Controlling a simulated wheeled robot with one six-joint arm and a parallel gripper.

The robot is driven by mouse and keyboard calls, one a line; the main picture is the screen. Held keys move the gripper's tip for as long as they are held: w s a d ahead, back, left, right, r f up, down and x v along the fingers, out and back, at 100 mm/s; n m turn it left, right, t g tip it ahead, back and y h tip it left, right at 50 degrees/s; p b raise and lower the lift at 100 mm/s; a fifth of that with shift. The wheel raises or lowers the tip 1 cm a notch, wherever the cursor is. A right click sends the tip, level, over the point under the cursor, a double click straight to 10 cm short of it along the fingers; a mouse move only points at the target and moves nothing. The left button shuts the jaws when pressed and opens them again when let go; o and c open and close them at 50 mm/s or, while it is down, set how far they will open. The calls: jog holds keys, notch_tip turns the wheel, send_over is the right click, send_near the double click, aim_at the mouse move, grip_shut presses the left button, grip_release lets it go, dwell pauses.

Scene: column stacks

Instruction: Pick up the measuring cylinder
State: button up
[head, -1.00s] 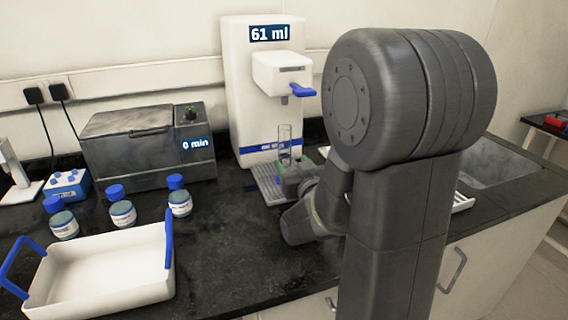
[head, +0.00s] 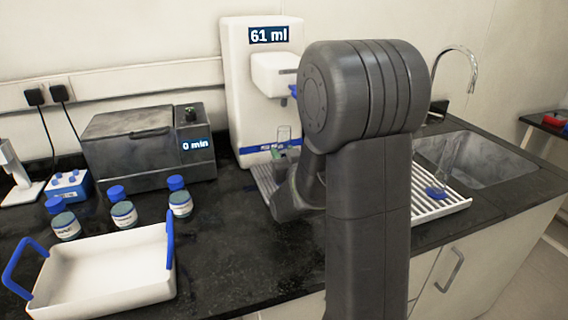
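A clear measuring cylinder (head: 449,155) with a blue foot (head: 436,191) stands tilted in appearance on the white drying rack at the right. Another clear glass vessel (head: 283,134) is below the spout of the white dispenser (head: 248,100), whose display reads 61 ml. My gripper (head: 284,155) is low at the dispenser, by the lower part of this vessel. My arm hides most of the gripper, so I cannot tell whether its fingers touch or hold the glass.
A white drying rack (head: 428,207) lies beside the sink (head: 490,160) with its tap (head: 470,65). A grey oven-like box (head: 140,150) reads 0 min. Several blue-capped bottles (head: 123,214) stand behind a white tray (head: 100,275) with blue handles. The counter between tray and arm is clear.

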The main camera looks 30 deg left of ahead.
grip_shut()
jog(key=shift+r, duration=0.2)
